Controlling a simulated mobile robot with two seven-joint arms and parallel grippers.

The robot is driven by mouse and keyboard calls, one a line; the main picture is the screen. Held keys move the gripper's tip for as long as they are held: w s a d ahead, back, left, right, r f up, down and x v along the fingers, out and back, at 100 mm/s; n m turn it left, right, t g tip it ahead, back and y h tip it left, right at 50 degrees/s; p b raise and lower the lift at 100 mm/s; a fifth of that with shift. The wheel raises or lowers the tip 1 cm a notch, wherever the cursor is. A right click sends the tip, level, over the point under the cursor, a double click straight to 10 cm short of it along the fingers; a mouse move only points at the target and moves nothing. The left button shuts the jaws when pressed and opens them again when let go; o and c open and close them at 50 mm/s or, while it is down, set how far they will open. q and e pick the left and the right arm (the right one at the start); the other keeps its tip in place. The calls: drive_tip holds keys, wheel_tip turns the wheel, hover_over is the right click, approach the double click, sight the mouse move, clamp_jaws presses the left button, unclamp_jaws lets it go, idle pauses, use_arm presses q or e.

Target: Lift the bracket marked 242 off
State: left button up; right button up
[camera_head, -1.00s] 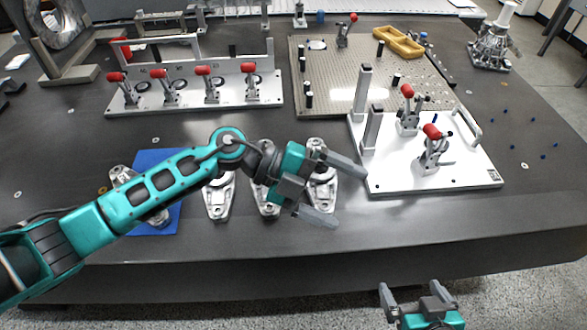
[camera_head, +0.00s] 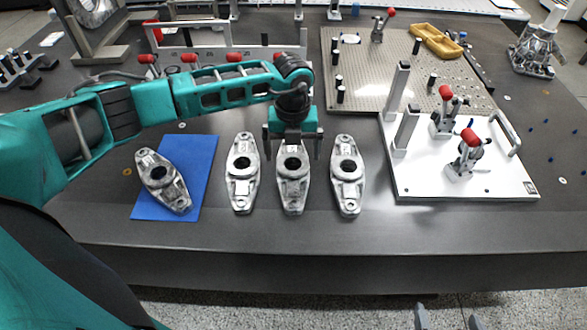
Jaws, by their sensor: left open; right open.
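Three silver brackets stand in a row on the dark table: a left one (camera_head: 241,174), a middle one (camera_head: 292,180) and a right one (camera_head: 346,176). Another bracket (camera_head: 163,179) lies tilted on a blue mat (camera_head: 204,158) at the left. I cannot read the number 242 on any of them. My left gripper (camera_head: 292,148) is open, pointing down over the far end of the middle bracket, with one finger to each side. I cannot tell its exact height. My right gripper (camera_head: 447,319) shows only its open fingertips at the bottom edge, away from the brackets.
A white fixture plate (camera_head: 430,182) with red-handled clamps and posts stands right of the brackets. Another red-clamp fixture is partly hidden behind my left arm. A perforated plate (camera_head: 365,75) and a yellow tray (camera_head: 436,40) lie farther back. The table front is clear.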

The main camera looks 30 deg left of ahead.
sight(293, 163)
use_arm(q)
drive_tip(key=f, duration=0.6)
drive_tip(key=shift+w+a+b, duration=0.15)
drive_tip(key=shift+w+b, duration=0.1)
drive_tip(key=shift+b, duration=0.05)
drive_tip(key=shift+w+r, duration=0.1)
drive_tip(key=shift+r, duration=0.05)
drive_tip(key=c, duration=1.3)
